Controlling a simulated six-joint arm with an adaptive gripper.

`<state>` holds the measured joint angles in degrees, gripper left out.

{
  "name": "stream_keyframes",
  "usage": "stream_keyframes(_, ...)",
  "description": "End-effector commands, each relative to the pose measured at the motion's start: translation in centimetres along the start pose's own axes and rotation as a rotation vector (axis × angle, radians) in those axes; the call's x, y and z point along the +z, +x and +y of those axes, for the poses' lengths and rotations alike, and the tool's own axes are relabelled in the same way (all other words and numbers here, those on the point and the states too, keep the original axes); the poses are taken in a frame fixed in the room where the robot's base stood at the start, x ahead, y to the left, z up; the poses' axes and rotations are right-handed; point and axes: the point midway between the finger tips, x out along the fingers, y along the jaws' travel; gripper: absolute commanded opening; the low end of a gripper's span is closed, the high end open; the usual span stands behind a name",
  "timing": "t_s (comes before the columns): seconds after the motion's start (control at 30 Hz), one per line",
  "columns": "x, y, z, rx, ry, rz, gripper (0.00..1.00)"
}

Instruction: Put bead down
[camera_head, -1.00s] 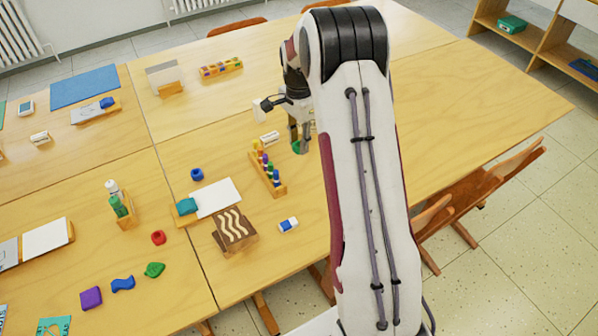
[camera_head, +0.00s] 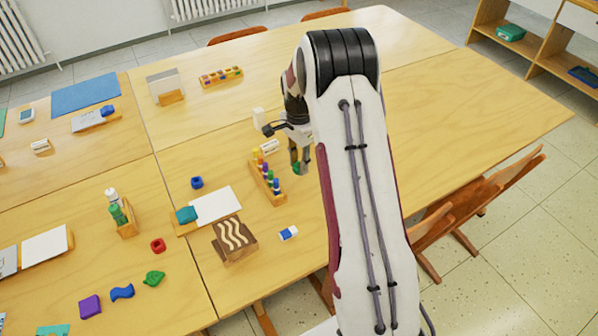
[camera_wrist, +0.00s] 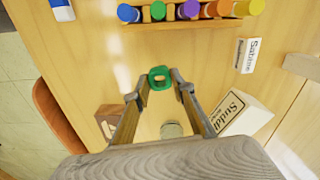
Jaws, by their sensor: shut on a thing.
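A green bead (camera_wrist: 159,77) with a hole shows between my fingertips in the wrist view. My gripper (camera_wrist: 160,88) is shut on it. In the head view my gripper (camera_head: 301,170) points down just right of the rack of coloured markers. The green bead (camera_head: 297,168) shows only in small part there. It seems to be held above the wooden table (camera_head: 400,130), but the exact height is hard to tell. A blue bead (camera_head: 197,182) and a red bead (camera_head: 158,245) lie on the table to the left.
The marker rack (camera_head: 268,185) stands close to the gripper. A stamp block with wavy lines (camera_head: 234,238) and an eraser (camera_head: 289,232) are nearer the front. The table's right part is clear.

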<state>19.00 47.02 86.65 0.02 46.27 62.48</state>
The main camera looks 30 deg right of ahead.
Motion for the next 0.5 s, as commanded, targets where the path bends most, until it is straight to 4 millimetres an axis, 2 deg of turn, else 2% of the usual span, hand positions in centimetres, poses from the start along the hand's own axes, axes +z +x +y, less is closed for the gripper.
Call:
stream_keyframes(0.3,0.0,3.4,0.1,0.002,0.000,-0.001,0.15)
stream_keyframes(0.5,0.0,4.3,0.0,0.001,0.000,-0.001,0.15)
